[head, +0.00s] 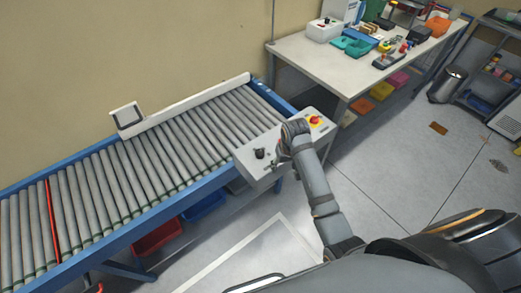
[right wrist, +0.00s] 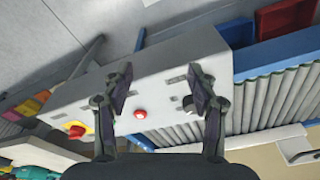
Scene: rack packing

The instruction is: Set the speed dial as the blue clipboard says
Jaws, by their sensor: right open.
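A pale grey control box (head: 246,165) is fixed at the front side of the roller conveyor. A black dial (head: 259,153) sits on its left part. In the right wrist view the dial (right wrist: 189,103) is partly hidden behind one finger, so I cannot read its setting. My right gripper (head: 279,157) is over the box, to the right of the dial. In the right wrist view my right gripper (right wrist: 160,78) is open and empty, with a red button (right wrist: 140,114) showing between its fingers. I cannot make out a blue clipboard. My left gripper is not in view.
A red and yellow stop knob (head: 315,120) sits on the right end of the box. The roller conveyor (head: 150,165) runs left along the wall. A white table (head: 325,62) with tools and bins stands behind. The floor to the right is mostly clear.

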